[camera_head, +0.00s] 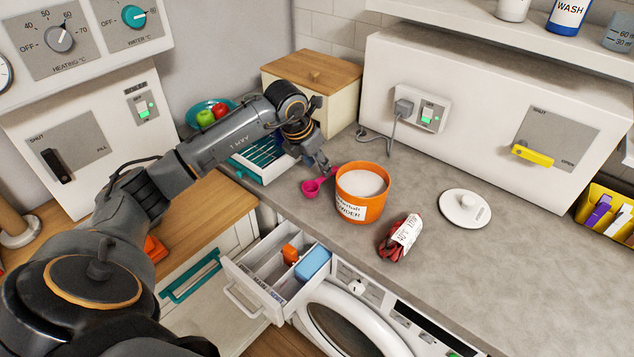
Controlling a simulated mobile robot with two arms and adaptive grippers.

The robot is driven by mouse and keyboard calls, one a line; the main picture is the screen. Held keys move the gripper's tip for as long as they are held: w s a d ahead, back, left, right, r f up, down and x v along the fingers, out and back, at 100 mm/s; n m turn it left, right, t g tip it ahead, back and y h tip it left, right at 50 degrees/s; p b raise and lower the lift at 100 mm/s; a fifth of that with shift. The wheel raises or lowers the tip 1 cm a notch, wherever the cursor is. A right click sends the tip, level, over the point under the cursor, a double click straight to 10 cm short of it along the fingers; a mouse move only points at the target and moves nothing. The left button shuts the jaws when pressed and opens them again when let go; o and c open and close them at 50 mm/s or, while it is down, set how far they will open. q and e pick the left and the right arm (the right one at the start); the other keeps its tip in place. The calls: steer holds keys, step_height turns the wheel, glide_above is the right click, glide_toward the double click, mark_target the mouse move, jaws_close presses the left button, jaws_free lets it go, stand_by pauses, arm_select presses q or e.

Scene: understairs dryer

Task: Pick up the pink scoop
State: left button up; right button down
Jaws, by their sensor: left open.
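The pink scoop (311,188) lies on the grey worktop, just left of an orange tub (361,206) of white powder. Its cup shows toward the front, and its handle points back toward the tub's rear left side. My left gripper (322,165) is just above and behind the scoop, close to its handle. The gripper is open and empty. Its fingers are small in the picture, and I cannot tell whether they touch the handle. My right gripper is not in view.
A white lid (464,209) and a red bundle with a paper tag (399,239) lie right of the tub. An open detergent drawer (262,262) juts out below the worktop. A teal-slotted tray (262,158) and a wooden-topped box (312,78) stand behind.

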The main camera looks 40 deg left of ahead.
mark_target(322, 177)
arm_select(q)
steer(key=x, duration=0.1)
steer(key=p+x, duration=0.2)
steer(key=x, duration=0.1)
steer(key=shift+s+d+f, duration=0.15)
steer(key=shift+s+d, duration=0.05)
steer(key=shift+s, duration=0.05)
steer(key=shift+w+f, duration=0.2)
steer(key=shift+f, duration=0.35)
jaws_close()
